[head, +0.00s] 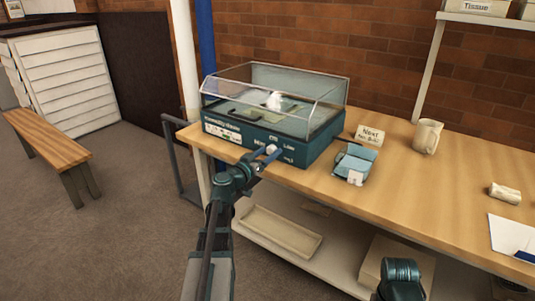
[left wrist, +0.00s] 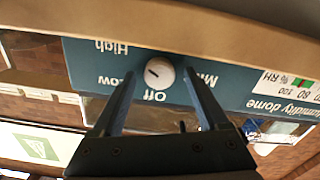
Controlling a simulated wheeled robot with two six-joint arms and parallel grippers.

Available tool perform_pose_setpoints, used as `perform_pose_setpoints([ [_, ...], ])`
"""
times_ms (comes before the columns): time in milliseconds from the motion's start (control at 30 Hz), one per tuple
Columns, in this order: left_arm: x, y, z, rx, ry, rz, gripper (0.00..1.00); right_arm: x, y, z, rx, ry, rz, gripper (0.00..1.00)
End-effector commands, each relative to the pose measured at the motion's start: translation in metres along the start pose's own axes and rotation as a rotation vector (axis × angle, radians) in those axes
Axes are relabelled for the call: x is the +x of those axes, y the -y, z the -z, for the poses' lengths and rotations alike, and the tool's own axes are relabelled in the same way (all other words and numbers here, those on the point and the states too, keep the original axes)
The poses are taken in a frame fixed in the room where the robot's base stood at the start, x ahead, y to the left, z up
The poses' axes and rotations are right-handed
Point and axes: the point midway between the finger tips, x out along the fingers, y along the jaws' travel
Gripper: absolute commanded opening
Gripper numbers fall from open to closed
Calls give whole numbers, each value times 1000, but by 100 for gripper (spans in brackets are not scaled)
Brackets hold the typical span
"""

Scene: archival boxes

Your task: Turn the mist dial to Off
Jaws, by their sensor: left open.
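The humidity dome (head: 275,95) is a clear cover on a teal base on the wooden bench. The white mist dial (left wrist: 159,73) is on the base's front panel, and it also shows in the head view (head: 271,149). The left wrist view is upside down; the printed Off label (left wrist: 154,96) lies just below the dial there. A small dark mark sits on the picture-left side of the dial face, away from Off. My left gripper (left wrist: 160,75) is open, its fingers on either side of the dial with visible gaps. My right gripper is not visible.
A white roll (head: 504,193) and paper lie farther right. A tray (head: 281,232) is on the lower shelf.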

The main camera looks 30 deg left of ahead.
Motion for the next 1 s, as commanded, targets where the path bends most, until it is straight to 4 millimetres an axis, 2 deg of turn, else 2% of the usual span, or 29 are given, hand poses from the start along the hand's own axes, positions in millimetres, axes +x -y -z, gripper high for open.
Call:
perform_pose_setpoints([
  [133,0,0,0,0,0,0,77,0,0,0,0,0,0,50],
  [167,0,0,0,0,0,0,73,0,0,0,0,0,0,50],
  [567,0,0,0,0,0,-1,1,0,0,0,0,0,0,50],
  [833,0,0,0,-18,0,-1,0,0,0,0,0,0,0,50],
  [1000,0,0,0,-90,0,-1,0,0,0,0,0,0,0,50],
])
